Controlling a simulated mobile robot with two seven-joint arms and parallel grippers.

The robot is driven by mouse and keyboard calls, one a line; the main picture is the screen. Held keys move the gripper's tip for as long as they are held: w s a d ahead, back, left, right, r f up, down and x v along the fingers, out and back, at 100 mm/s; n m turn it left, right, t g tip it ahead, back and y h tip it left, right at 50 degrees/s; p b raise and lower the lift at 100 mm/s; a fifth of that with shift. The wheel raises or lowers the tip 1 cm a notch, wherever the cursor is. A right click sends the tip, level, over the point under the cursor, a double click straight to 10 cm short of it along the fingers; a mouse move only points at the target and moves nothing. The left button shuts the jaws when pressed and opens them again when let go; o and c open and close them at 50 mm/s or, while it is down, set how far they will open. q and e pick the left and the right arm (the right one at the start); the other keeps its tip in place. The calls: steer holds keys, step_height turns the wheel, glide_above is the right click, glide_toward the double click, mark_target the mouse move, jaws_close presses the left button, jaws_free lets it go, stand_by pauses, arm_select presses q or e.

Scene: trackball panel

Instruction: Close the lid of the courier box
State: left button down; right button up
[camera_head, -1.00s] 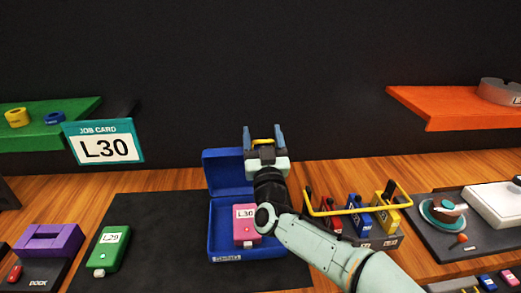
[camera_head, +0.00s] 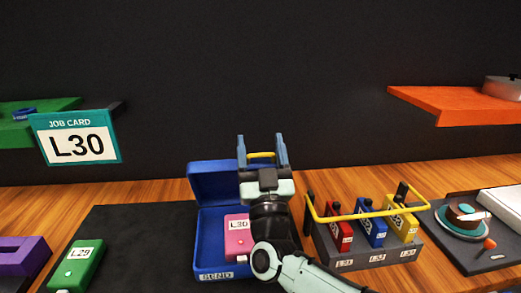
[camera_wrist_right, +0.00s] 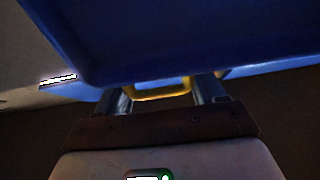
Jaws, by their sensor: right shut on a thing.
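The blue courier box (camera_head: 212,257), marked SEND, stands on the dark mat with its lid (camera_head: 213,181) raised at the back. A pink L30 cartridge (camera_head: 238,245) lies inside, partly hidden by my right arm. My right gripper (camera_head: 262,150) is at the lid's right side, fingers pointing up and away. It is shut on a yellow handle (camera_head: 261,155), which also shows between the fingers in the right wrist view (camera_wrist_right: 162,91), close under the lid's blue panel (camera_wrist_right: 190,35). Whether the handle joins the lid is hard to see. My left gripper is not in view.
A rack (camera_head: 375,255) with red, blue and yellow cartridges and a yellow rail stands right of the box. A green L29 cartridge (camera_head: 78,268) lies left on the mat (camera_head: 140,250). A job card (camera_head: 78,137) reads L30. An orange shelf (camera_head: 470,103) is at upper right.

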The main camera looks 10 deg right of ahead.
steer(key=shift+a, duration=0.1)
steer(key=o, duration=1.2)
steer(key=shift+s, duration=0.1)
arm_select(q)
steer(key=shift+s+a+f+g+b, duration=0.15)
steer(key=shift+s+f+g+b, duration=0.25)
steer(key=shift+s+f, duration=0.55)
arm_select(e)
steer(key=v, duration=1.3)
steer(key=shift+s, duration=0.15)
